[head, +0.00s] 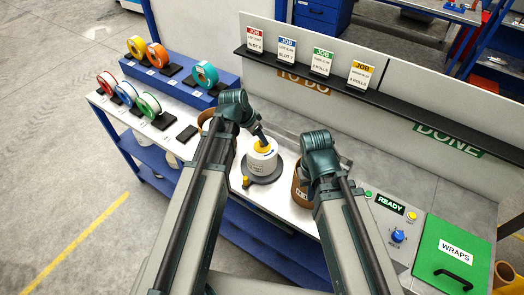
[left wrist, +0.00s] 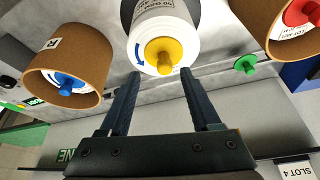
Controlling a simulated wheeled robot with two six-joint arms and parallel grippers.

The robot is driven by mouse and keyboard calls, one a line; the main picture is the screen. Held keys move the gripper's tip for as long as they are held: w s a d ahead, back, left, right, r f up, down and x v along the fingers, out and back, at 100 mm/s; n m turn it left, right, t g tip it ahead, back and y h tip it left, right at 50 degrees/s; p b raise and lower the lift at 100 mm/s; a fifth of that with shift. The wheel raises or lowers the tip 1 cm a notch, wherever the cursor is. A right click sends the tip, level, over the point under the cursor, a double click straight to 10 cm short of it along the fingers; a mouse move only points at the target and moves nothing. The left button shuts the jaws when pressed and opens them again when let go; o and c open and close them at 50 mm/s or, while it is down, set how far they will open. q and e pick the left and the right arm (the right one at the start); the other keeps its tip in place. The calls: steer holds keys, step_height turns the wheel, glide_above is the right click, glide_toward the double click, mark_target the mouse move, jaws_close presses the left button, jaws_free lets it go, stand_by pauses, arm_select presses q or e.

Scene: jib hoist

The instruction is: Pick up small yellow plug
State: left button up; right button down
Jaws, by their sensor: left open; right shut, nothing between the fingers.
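A yellow plug (left wrist: 164,56) sits in the end of a white roll (left wrist: 158,20), its knob facing my left gripper (left wrist: 160,73). This gripper is open, its two fingertips on either side of the plug's line. The plug looks just beyond the tips, and nothing is held. In the head view the plug (head: 262,146) tops the white roll (head: 262,162), which stands upright on a round grey base. A small yellow piece (head: 246,181) is beside the grey base.
A green knob (left wrist: 246,64) is nearby. Coloured spools (head: 140,48) line the left. A READY panel (head: 390,204) and green WRAPS lid (head: 448,250) are at right.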

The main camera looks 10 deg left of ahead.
mark_target(262, 145)
arm_select(q)
steer(key=b+x, duration=0.2)
steer(key=w+b+x, duration=0.1)
steer(key=b+x, duration=0.1)
steer(key=x, duration=0.1)
steer(key=shift+b, duration=0.3)
steer(key=shift+r, duration=0.1)
jaws_close()
